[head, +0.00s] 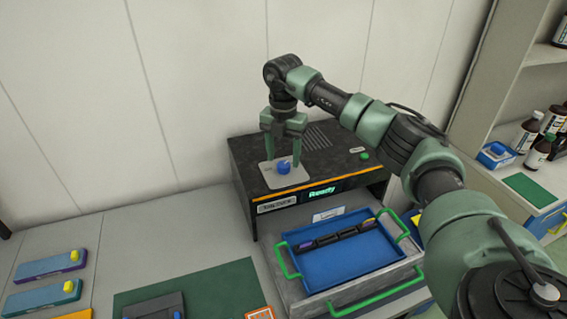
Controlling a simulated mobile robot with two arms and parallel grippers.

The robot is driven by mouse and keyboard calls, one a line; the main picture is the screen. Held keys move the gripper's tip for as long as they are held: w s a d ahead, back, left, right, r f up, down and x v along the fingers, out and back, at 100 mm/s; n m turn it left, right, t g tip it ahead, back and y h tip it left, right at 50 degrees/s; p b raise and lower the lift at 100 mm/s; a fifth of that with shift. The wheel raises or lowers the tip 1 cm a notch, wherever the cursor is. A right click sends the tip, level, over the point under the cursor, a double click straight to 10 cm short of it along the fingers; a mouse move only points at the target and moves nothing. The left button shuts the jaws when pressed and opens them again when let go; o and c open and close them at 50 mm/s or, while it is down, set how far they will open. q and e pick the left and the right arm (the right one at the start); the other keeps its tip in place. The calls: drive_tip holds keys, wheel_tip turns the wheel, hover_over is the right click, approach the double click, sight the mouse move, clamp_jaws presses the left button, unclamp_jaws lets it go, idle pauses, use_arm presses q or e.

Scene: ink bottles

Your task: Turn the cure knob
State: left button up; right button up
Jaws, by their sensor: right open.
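The cure knob (283,167) is a small blue knob on a light plate on top of the black machine (322,165). My right gripper (283,160) reaches in from the right and points down over the knob. Its two green fingers are open, one to each side of the knob in this view. I cannot tell whether they touch it. The machine's front shows a lit green display and a white label. My left gripper is out of the view.
A blue tray (340,266) with green handles holds a dark bar in front of the machine. A green mat (190,289) and teal blocks (44,296) with yellow knobs lie at left. Shelves with brown bottles (538,152) stand at right. A wall is behind the machine.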

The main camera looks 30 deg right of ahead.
sight(283, 165)
wheel_tip(283, 165, up, 5)
drive_tip(key=shift+r+b, duration=0.15)
drive_tip(key=shift+b, duration=0.45)
